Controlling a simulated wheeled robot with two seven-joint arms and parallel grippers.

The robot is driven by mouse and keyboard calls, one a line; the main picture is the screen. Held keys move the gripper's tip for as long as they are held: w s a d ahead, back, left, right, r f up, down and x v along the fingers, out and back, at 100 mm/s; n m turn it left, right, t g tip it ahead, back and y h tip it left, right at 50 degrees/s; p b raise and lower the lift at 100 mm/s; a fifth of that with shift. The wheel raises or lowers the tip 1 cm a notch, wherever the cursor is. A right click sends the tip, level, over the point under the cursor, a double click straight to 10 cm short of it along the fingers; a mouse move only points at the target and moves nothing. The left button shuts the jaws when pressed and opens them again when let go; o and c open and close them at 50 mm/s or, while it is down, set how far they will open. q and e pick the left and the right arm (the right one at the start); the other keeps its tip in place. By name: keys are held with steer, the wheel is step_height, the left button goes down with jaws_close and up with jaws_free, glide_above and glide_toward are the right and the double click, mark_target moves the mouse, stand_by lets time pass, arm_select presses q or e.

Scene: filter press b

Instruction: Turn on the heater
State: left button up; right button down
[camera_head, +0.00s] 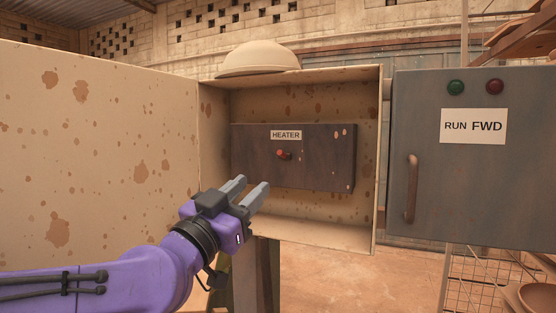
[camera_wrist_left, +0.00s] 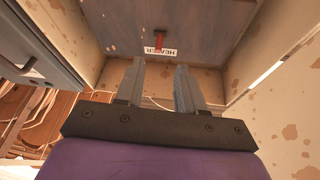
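The heater panel (camera_head: 320,160) is a dark box inside an open, rust-spotted cream cabinet (camera_head: 310,228). It carries a white HEATER label (camera_head: 286,135) and a small red switch (camera_head: 284,154) below the label. In the left wrist view the red switch (camera_wrist_left: 159,40) and the label (camera_wrist_left: 158,51) show beyond the fingers, upside down. My left gripper (camera_head: 250,189) is open and empty, in front of the cabinet opening, below and left of the switch and apart from it. The wrist view shows a gap between its two fingers (camera_wrist_left: 160,82). My right gripper is not in view.
The cabinet's open door (camera_head: 90,150) spans the left. A grey box (camera_head: 450,205) with a handle, green and red lights and a RUN FWD label stands at the right. A pale hard hat (camera_head: 258,58) rests on the cabinet top. Free space lies before the switch.

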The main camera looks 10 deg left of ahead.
mark_target(279, 153)
arm_select(q)
steer(key=x, duration=0.3)
steer(key=r+p+x, duration=0.1)
steer(key=x, duration=0.2)
steer(key=p+x, duration=0.1)
steer(key=x, duration=0.2)
steer(key=shift+s+d+r, duration=0.2)
steer(key=shift+s+r, duration=0.05)
steer(key=shift+r, duration=0.05)
steer(key=shift+w+d+r+p, duration=0.1)
steer(key=shift+w+r+p, duration=0.05)
steer(key=shift+w+p, duration=0.3)
steer(key=shift+c, duration=0.3)
